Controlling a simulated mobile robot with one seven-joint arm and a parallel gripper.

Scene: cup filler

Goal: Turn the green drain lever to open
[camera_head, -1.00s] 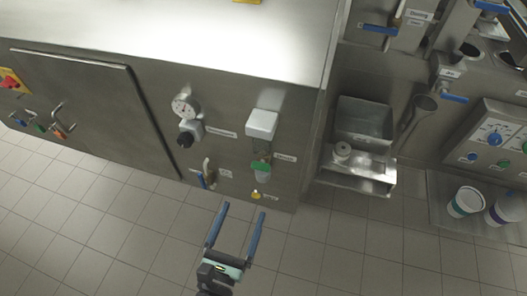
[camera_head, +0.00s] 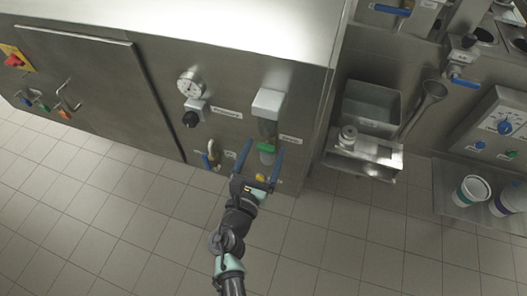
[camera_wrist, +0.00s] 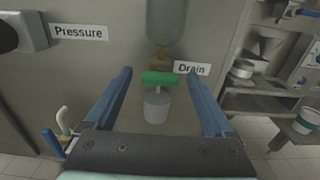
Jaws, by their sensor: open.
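The green drain lever (camera_head: 267,147) sits on the machine's front panel, below a metal housing (camera_head: 268,104). In the wrist view the green lever (camera_wrist: 160,78) lies crosswise over a pale grey cylinder (camera_wrist: 156,105), beside a "Drain" label (camera_wrist: 192,69). My gripper (camera_head: 262,148) is open, with its two blue fingers on either side of the lever. In the wrist view its fingers (camera_wrist: 160,92) stand left and right of the lever, with a gap on both sides. I cannot tell how near the fingertips are in depth.
A "Pressure" label (camera_wrist: 79,33), a gauge (camera_head: 191,84) and a black knob (camera_head: 190,119) are to the left. A blue-handled tap (camera_head: 211,158) is lower left. A yellow part (camera_head: 260,178) is below. A metal shelf (camera_head: 362,162) stands right of the panel edge.

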